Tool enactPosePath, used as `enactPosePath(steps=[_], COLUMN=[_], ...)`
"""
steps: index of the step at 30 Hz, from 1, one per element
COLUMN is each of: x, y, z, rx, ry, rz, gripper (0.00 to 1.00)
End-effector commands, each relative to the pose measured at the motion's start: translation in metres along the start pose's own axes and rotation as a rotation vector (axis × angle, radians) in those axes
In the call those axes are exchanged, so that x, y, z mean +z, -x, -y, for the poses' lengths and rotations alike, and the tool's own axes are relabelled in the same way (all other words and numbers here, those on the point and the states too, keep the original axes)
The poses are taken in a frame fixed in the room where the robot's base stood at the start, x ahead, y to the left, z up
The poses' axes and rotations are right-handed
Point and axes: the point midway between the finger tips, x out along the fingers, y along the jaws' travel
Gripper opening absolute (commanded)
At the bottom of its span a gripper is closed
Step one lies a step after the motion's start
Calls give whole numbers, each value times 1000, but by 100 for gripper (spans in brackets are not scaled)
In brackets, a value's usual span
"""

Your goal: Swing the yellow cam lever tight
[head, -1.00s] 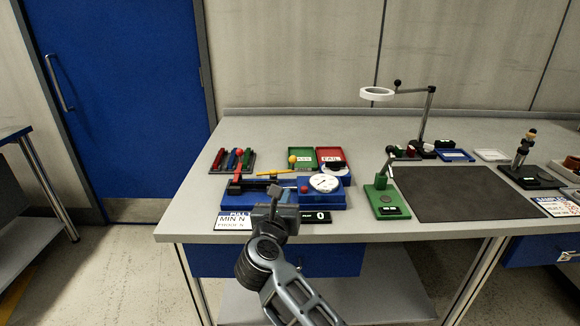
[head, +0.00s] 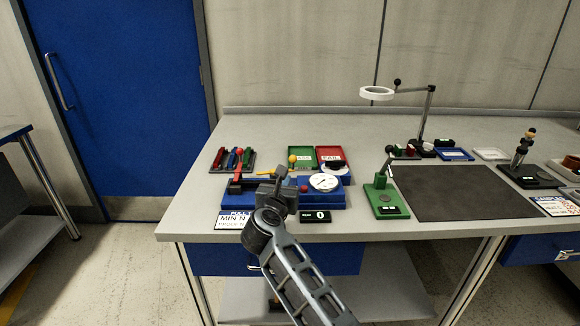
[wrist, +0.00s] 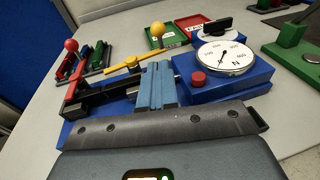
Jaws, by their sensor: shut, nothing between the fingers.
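The yellow cam lever (head: 264,174) lies across the top of the blue fixture and has a yellow ball knob (head: 292,159) at its right end. In the wrist view the yellow lever (wrist: 125,67) slants up to the right, with the ball (wrist: 157,29) standing above it. My gripper (head: 281,171) is shut and empty over the fixture. In the wrist view its blue-grey fingers (wrist: 157,68) end just in front of the lever's right part; I cannot tell whether they touch it. The gripper covers part of the fixture in the head view.
A red-knobbed lever (wrist: 71,46) stands at the fixture's left. A round dial gauge (head: 323,182) on a blue block with a red button (wrist: 198,79) is close on the right. Green and red trays (head: 301,157) lie behind. A green stand (head: 386,198) is further right.

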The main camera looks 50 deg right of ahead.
Motion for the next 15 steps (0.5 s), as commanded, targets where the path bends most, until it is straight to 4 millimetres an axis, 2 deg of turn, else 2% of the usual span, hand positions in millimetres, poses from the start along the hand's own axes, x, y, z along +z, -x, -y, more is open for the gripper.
enactPosePath(steps=[1, 6, 15], x=[2, 2, 12], y=[-12, -44, -74], z=[1, 1, 0], rx=[-4, -3, 0], ry=[-1, -2, -1], rz=[0, 0, 1], gripper=[0, 0, 0])
